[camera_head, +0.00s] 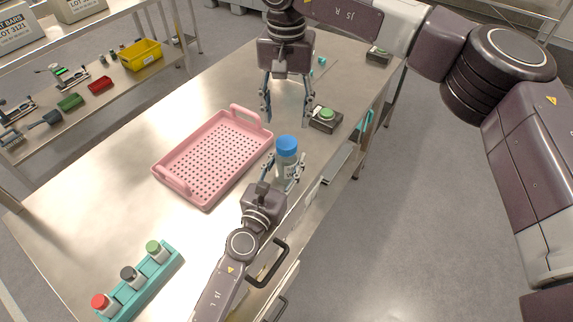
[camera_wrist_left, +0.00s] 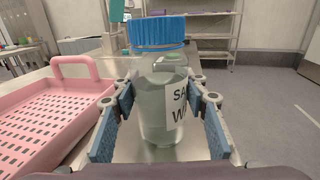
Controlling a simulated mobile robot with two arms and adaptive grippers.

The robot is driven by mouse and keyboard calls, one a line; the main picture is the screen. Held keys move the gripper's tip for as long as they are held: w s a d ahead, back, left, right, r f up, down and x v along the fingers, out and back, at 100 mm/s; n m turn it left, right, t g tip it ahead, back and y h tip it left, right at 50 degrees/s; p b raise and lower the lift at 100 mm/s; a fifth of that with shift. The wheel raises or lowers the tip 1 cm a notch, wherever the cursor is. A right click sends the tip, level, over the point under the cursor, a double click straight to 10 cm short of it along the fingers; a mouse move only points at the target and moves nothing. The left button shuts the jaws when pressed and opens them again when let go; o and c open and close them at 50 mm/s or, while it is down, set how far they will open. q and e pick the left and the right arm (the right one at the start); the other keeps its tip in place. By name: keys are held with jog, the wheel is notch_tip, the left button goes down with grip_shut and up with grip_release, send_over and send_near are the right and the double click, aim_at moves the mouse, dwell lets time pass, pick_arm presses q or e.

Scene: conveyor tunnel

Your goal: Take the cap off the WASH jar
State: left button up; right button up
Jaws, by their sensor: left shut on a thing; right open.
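A clear jar (camera_head: 286,168) with a ribbed blue cap (camera_head: 287,145) stands upright near the table's front edge. In the left wrist view the jar (camera_wrist_left: 160,108) has a white label, partly hidden, with letters starting "SA" and "W". The blue cap (camera_wrist_left: 157,32) sits on top of it. My left gripper (camera_head: 281,172) is shut on the jar's body, its fingers (camera_wrist_left: 165,112) on both sides below the cap. My right gripper (camera_head: 287,120) points down, open and empty, just behind and above the cap, apart from it.
A pink perforated tray (camera_head: 165,178) lies left of the jar. A dark box with a green button (camera_head: 327,116) is right of my right gripper. A teal rack (camera_head: 165,268) with several capped vials stands at front left. The table between rack and tray is clear.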

aim_at(286, 142)
pick_arm(q)
grip_shut()
pick_arm(e)
jog(key=m, duration=1.4)
jog(key=shift+m, duration=0.4)
jog(key=m, duration=0.3)
jog(key=shift+m, duration=0.4)
jog(key=m, duration=0.3)
jog(key=shift+m, duration=0.3)
jog(key=m, duration=0.3)
jog(key=shift+m, duration=0.4)
jog(key=m, duration=0.3)
jog(key=shift+m, duration=0.4)
jog(key=m, duration=0.5)
jog(key=shift+m, duration=0.3)
jog(key=m, duration=0.5)
jog(key=shift+m, duration=0.3)
jog(key=m, duration=0.5)
jog(key=shift+m, duration=0.3)
jog(key=m, duration=0.7)
jog(key=shift+f, duration=4.05)
